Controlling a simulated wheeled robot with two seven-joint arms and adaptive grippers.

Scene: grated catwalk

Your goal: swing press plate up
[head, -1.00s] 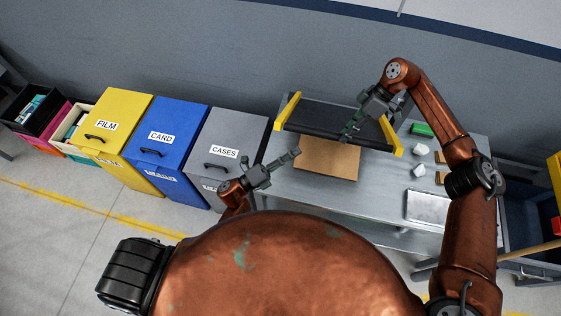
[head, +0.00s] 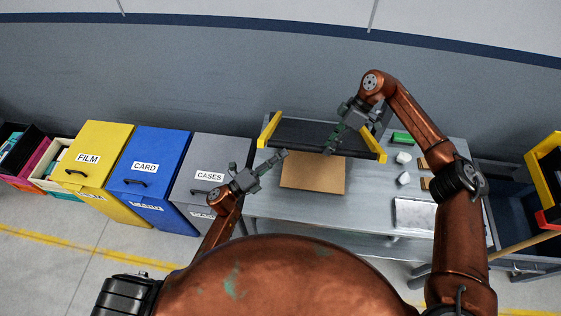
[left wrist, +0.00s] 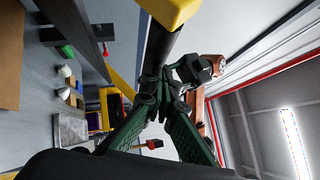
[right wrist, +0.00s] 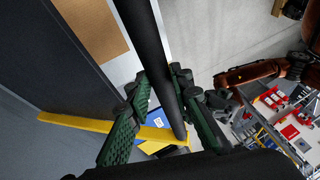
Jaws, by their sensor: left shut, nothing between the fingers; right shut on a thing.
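The press plate (head: 300,133) is a dark plate over the bench, with yellow side arms (head: 269,130) and a dark bar along its front. My right gripper (head: 334,142) is shut on this bar. In the right wrist view the bar (right wrist: 150,50) runs between the green fingers (right wrist: 158,90). My left gripper (head: 281,156) is shut and empty, just in front of the plate's left end. In the left wrist view its fingertips (left wrist: 160,82) meet close to the bar (left wrist: 159,45) and its yellow end (left wrist: 172,10); contact cannot be told.
A brown cardboard sheet (head: 313,176) lies on the grey bench (head: 370,208) below the plate. A green block (head: 402,138), white lumps (head: 403,157) and a metal tray (head: 415,213) lie at right. Yellow, blue and grey bins (head: 205,170) stand left of the bench.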

